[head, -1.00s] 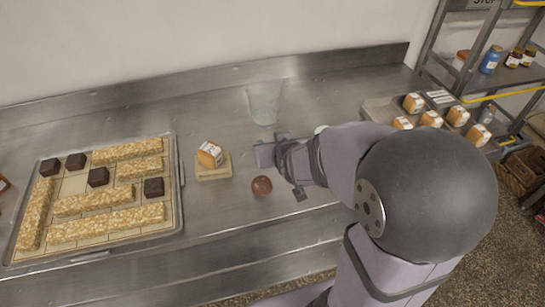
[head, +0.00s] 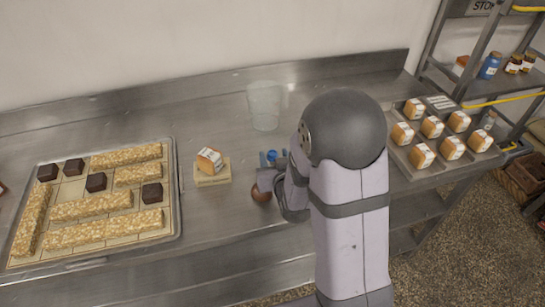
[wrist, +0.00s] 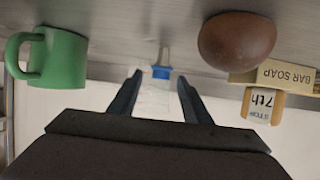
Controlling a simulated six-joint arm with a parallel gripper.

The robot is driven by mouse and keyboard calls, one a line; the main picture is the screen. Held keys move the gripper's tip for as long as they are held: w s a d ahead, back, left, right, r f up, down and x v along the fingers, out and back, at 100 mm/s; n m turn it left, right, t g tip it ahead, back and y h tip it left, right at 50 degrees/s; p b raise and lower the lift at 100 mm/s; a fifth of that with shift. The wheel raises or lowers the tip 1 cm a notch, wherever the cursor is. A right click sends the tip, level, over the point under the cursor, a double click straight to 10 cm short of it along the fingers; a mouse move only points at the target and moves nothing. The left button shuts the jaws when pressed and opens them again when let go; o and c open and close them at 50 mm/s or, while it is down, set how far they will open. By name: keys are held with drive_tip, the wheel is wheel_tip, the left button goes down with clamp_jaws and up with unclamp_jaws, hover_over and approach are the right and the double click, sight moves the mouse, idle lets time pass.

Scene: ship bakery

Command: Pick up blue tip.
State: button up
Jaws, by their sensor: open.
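The blue tip (wrist: 161,71) is a small piece with a grey cone and a blue collar, standing on the steel counter. In the head view its blue part (head: 272,155) shows just left of my arm. My gripper (wrist: 160,78) is open, with one dark finger on each side of the tip in the wrist view. The tip lies between the fingertips or slightly beyond them, and no contact shows. In the head view my arm hides most of the gripper.
A clear cup (head: 264,105) stands behind the tip. A green mug (wrist: 57,57) is on the other side. Trays (head: 177,190) (head: 393,158) flank the area.

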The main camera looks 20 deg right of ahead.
sight(272, 151)
drive_tip(key=shift+p+x, duration=0.95)
drive_tip(key=shift+x, duration=2.5)
drive_tip(key=shift+f, duration=0.1)
drive_tip(key=shift+c, duration=0.6)
drive_tip(key=c, duration=0.8)
